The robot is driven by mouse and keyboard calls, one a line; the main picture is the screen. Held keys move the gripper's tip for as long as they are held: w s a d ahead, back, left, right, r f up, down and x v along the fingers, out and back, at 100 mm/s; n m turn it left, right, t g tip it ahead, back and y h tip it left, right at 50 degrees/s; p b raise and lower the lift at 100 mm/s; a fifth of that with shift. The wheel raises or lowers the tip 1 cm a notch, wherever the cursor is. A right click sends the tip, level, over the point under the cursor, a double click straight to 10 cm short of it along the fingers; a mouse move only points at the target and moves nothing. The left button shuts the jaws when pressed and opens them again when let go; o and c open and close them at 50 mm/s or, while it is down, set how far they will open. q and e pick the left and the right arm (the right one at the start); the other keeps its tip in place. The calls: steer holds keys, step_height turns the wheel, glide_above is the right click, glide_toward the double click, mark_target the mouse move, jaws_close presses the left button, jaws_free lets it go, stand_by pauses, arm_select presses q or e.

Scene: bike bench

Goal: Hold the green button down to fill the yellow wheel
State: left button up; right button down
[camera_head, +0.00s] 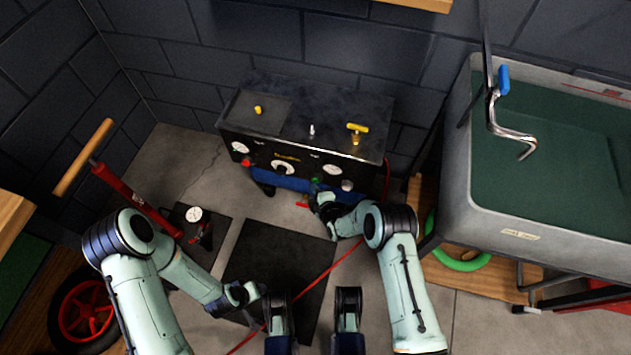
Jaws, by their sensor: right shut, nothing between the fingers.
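The green button (315,181) is on the front of a dark box (285,135) with dials. My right gripper (316,199) is shut and empty, with its tip at or just below the green button. I cannot tell whether it touches or presses it. My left gripper (250,305) is low over the dark floor mat, far from the box; its fingers are too dark to tell open from shut. I see no yellow wheel.
A red button (245,163) is at the box's left. A red hose (315,282) crosses the dark mat (262,262). A red floor pump (135,200) and red-rimmed wheel (85,315) are at left. A grey sink (470,195) with a green ring (462,262) below is at right.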

steer(key=shift+w+d+b, duration=0.15)
steer(key=shift+w+b, duration=0.2)
steer(key=shift+w, duration=0.15)
stand_by(1.3)
steer(key=shift+s+a+p, duration=0.25)
steer(key=shift+s+p, duration=0.35)
steer(key=shift+s, duration=0.25)
steer(key=s+p, duration=0.1)
steer(key=s+a, duration=0.1)
steer(key=s, duration=0.1)
steer(key=s+p, duration=0.1)
steer(key=shift+s+a+p, duration=0.3)
steer(key=shift+s+p, duration=0.05)
steer(key=shift+s, duration=0.1)
stand_by(0.4)
